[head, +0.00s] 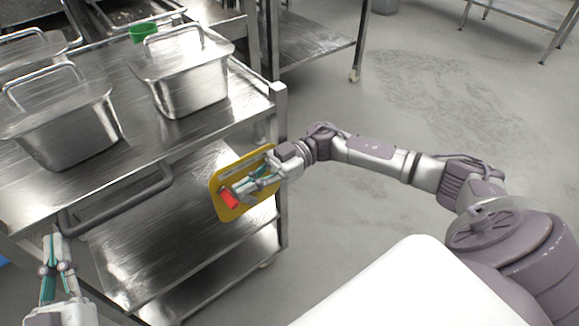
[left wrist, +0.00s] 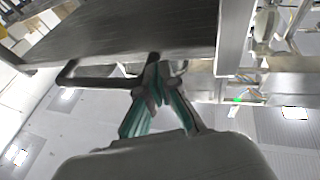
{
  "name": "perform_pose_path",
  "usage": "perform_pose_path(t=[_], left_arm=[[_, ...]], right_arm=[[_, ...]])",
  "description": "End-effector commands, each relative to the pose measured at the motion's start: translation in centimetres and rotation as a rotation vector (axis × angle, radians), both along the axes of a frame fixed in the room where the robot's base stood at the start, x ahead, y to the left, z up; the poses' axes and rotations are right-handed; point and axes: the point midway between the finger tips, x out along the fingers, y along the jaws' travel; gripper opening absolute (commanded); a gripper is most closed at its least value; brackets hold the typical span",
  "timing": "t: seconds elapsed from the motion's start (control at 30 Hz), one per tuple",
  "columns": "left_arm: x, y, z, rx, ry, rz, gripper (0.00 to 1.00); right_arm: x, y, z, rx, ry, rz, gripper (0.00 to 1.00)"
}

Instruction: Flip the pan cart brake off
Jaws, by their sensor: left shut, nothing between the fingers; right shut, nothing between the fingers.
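The pan cart (head: 200,147) is a steel cart with a top deck and lower shelves. A yellow plate (head: 232,208) is on its right front side, with a red brake piece (head: 229,198) near the plate's lower left. My right gripper (head: 240,187) is shut and empty, in front of the plate and close beside the red piece; I cannot tell whether they touch. My left gripper (head: 57,240) is shut and empty at the lower left, below the cart's grey handle (head: 120,199). The left wrist view shows its closed fingers (left wrist: 155,68) near the dark handle (left wrist: 95,79).
Two lidded steel pans (head: 185,82) and (head: 66,128) stand on the cart's top. A green item (head: 142,33) is behind them. Another steel table (head: 318,38) stands beyond. The grey floor (head: 440,100) at right is open.

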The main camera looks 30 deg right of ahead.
Motion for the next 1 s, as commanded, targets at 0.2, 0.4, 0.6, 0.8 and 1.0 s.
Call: perform_pose_path(t=[0.2,0.4,0.6,0.8,1.0], left_arm=[[0.6,0.5,-4.2,0.069,0.259,0.015,0.00],[0.4,0.9,-6.6,0.102,0.387,0.023,0.00],[0.3,1.1,-7.4,0.112,0.431,0.026,0.00],[0.2,1.1,-7.5,0.113,0.433,0.026,0.00],[0.3,1.1,-7.5,0.113,0.433,0.026,0.00]], right_arm=[[0.0,0.4,0.2,-0.037,-0.004,0.001,0.00],[0.0,0.5,0.0,-0.055,-0.007,0.001,0.00],[-0.1,0.6,-0.2,-0.061,-0.007,0.001,0.00],[-0.1,0.6,-0.2,-0.062,-0.006,0.002,0.00],[-0.2,0.7,-0.3,-0.062,-0.005,0.003,0.00]])
